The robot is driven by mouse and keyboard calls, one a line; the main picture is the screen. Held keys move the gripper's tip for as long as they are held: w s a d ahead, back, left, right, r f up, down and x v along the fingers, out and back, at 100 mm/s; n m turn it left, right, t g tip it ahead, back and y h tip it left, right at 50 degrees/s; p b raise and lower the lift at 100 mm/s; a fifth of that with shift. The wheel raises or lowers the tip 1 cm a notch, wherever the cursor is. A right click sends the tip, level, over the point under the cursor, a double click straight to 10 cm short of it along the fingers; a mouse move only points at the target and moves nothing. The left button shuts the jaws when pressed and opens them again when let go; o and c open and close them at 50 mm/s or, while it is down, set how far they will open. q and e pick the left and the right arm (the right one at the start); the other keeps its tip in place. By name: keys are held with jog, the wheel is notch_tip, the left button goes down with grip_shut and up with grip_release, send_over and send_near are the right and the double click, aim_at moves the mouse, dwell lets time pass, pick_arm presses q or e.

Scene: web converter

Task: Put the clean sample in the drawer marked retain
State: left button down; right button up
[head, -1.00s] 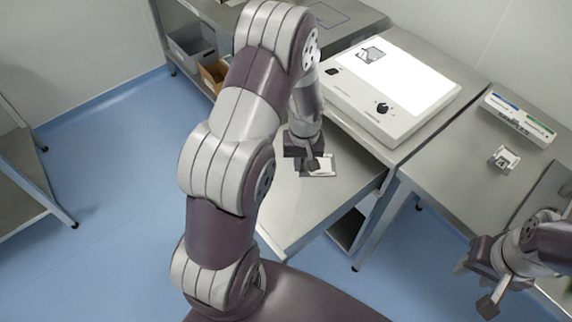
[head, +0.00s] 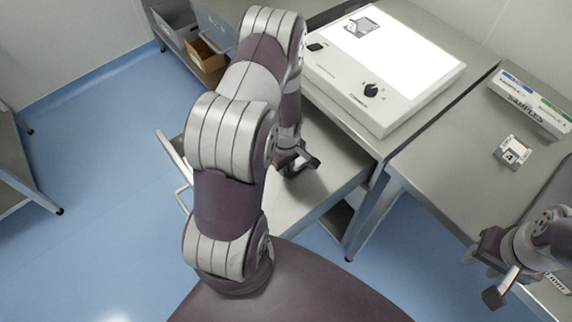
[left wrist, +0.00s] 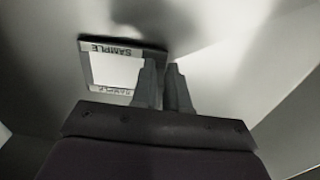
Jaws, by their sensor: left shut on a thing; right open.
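In the left wrist view, a sample (left wrist: 86,68) shows as a square frame with a pale window and "SAMPLE" printed along its edges. My left gripper (left wrist: 166,70) is shut on its side edge, over a pale surface. In the head view my left gripper (head: 298,164) is low over the grey metal surface below the light box, and the held sample is mostly hidden there. My right gripper (head: 484,278) is open and empty at the lower right. A second sample (head: 513,152) lies on the right bench. No drawer mark is readable.
A light box (head: 345,102) with a framed piece (head: 361,27) on it stands behind my left gripper. A sample rack (head: 531,104) stands on the right bench. A metal bar handle (head: 175,165) shows left of my arm. Grey and brown bins (head: 208,62) are at the back left.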

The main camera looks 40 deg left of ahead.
pick_arm(q)
jog(key=shift+s+d+r, duration=0.15)
jog(key=shift+s, duration=0.35)
jog(key=shift+a+f, duration=0.35)
jog(key=shift+f, duration=0.05)
jog(key=c, duration=1.1)
grip_release()
jog(key=shift+w, duration=0.15)
jog(key=shift+d+r, duration=0.1)
jog(key=shift+d, duration=0.15)
jog(key=shift+a+r, duration=0.15)
jog(key=shift+r, duration=0.25)
notch_tip(320, 180, up, 11)
jog(key=s+d+r+m, duration=0.2)
jog(key=d+r+m, duration=0.1)
jog(key=m, duration=0.2)
jog(key=s+d+r+m+t, duration=0.1)
jog(key=s+d+r+m, duration=0.1)
jog(key=d+r+m, duration=0.2)
jog(key=s+d+r+m, duration=0.2)
jog(key=d+r+m, duration=0.1)
jog(key=m, duration=0.3)
jog(key=shift+d+r, duration=0.2)
jog(key=shift+d, duration=0.5)
